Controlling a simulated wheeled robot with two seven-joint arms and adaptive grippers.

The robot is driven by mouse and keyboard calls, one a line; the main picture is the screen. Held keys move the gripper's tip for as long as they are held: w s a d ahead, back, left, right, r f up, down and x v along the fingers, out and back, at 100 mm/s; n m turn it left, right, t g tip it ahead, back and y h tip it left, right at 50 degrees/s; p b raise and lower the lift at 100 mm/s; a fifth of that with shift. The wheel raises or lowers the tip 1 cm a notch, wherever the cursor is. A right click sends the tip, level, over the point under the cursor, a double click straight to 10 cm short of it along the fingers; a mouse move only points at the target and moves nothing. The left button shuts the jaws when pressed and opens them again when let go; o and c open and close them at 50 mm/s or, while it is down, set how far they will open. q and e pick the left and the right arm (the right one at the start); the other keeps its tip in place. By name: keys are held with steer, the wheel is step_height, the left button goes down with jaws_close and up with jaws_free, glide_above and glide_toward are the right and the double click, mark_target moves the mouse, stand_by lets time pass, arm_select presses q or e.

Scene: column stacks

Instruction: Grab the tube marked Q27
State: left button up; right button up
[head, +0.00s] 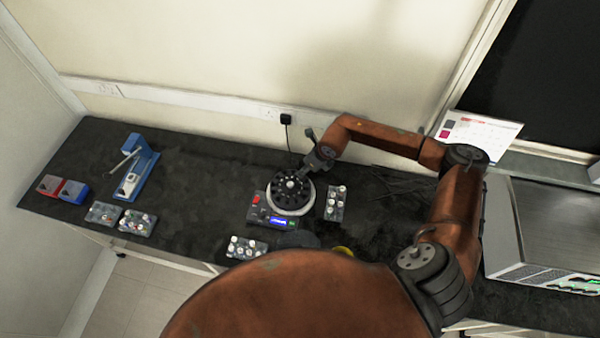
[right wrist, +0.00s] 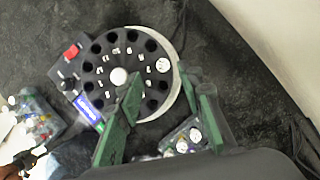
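The black centrifuge rotor (head: 290,194) has a ring of holes and a pale central knob. In the right wrist view the rotor (right wrist: 104,58) holds one white-capped tube (right wrist: 162,65) in a hole at its right side. The mark on this cap is too small to read, so I cannot tell whether it is Q27. My right gripper (right wrist: 164,82) is open above the rotor, its green fingers spread to either side of the line to that cap. In the head view the right gripper (head: 305,170) is at the rotor's back edge. My left gripper is not in view.
Racks of capped tubes stand right of the centrifuge (head: 336,203), in front of it (head: 246,247) and at the left (head: 137,222). A blue stand (head: 137,170) and small red (head: 49,184) and blue boxes (head: 73,191) are far left. Counter between is clear.

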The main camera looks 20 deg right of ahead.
steer(key=x, duration=0.2)
steer(key=p+x, duration=0.1)
steer(key=x, duration=0.1)
steer(key=shift+w+d+f, duration=0.15)
steer(key=shift+w+f, duration=0.15)
steer(key=shift+f, duration=0.05)
steer(key=shift+c, duration=0.3)
steer(key=c, duration=0.7)
